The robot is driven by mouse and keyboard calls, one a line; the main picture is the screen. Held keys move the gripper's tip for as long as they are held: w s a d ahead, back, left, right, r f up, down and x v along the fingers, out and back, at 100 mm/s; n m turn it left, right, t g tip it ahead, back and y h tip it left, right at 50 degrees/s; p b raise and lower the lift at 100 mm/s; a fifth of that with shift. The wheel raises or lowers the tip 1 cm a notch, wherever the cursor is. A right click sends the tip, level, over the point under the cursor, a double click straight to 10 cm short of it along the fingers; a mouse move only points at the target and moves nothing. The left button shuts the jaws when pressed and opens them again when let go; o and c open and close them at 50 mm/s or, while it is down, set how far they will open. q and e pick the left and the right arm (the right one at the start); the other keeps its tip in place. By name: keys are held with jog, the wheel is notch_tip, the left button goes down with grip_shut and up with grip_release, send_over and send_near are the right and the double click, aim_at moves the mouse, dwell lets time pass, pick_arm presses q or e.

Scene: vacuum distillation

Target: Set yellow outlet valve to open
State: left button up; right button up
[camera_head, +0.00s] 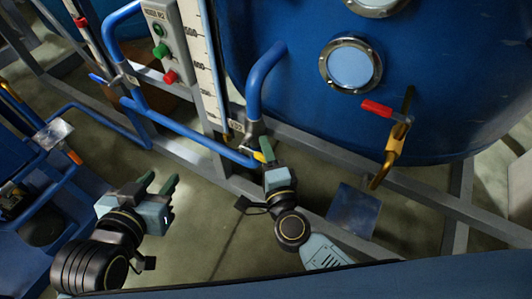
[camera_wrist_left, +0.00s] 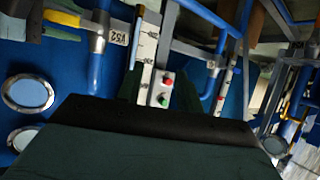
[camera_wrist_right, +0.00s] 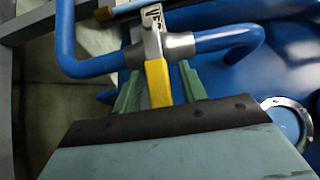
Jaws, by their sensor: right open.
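The yellow outlet valve handle (camera_wrist_right: 158,84) sits on a metal valve body (camera_wrist_right: 176,46) in a blue pipe. In the head view the handle (camera_head: 259,156) is a small yellow piece at the pipe's lower end. My right gripper (camera_head: 266,160) is at the handle. In the right wrist view its green fingers (camera_wrist_right: 160,88) are open, one on each side of the handle, with gaps showing. A yellow handle beside a tag also shows in the left wrist view (camera_wrist_left: 62,18). My left gripper (camera_head: 160,183) is open and empty, further left above the floor.
A large blue tank (camera_head: 300,100) with round windows fills the upper right. A red-handled valve (camera_head: 378,108) is on its front. A button panel (camera_head: 166,45) and a level gauge (camera_head: 205,75) stand left of it. Blue pipes and grey frame beams surround the valve.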

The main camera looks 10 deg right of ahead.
grip_shut()
dwell(0.4)
